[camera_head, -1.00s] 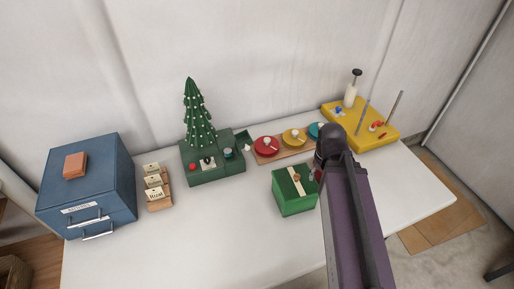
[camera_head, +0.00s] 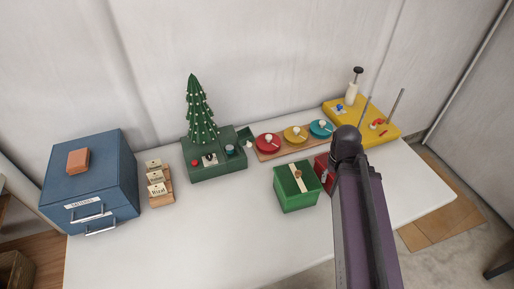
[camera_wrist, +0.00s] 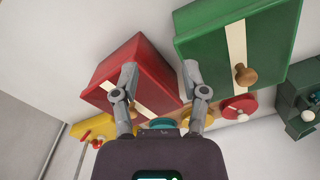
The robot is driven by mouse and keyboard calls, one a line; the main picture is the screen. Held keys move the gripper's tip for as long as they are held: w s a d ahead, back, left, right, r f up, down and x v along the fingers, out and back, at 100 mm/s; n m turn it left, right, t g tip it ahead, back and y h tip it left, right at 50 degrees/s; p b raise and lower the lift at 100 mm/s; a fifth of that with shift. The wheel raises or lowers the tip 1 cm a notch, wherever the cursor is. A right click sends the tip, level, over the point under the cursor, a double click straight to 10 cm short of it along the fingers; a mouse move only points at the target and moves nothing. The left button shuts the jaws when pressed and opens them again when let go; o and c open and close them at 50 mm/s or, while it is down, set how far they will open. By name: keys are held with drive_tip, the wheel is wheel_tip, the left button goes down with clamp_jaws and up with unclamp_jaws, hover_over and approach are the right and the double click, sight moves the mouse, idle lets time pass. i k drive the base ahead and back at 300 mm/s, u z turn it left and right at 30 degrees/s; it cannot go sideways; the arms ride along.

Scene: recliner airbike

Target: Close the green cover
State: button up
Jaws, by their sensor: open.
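The green box (camera_head: 298,200) stands on the white table, with a cream stripe and a brown knob (camera_head: 298,174) on its top side. In the wrist view its green cover (camera_wrist: 214,48) shows at upper right with the stripe and knob. The head view is too small to tell how far the cover is shut. My gripper (camera_wrist: 159,72) is open and empty, its fingers apart. In the wrist view its left finger overlaps the red box (camera_wrist: 138,62) and its right finger lies just left of the green cover. In the head view my arm hides the gripper.
The red box (camera_head: 321,167) stands right beside the green one, partly behind my arm. Behind are a board with coloured discs (camera_head: 264,153) and a yellow tray (camera_head: 390,132). A tree on a green base (camera_head: 216,174) stands left. The front table is clear.

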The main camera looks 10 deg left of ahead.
sight(245, 137)
drive_tip(key=z, duration=0.05)
drive_tip(key=k, duration=1.85)
drive_tip(key=u, duration=0.85)
drive_tip(key=i, duration=1)
drive_tip(key=u, duration=0.05)
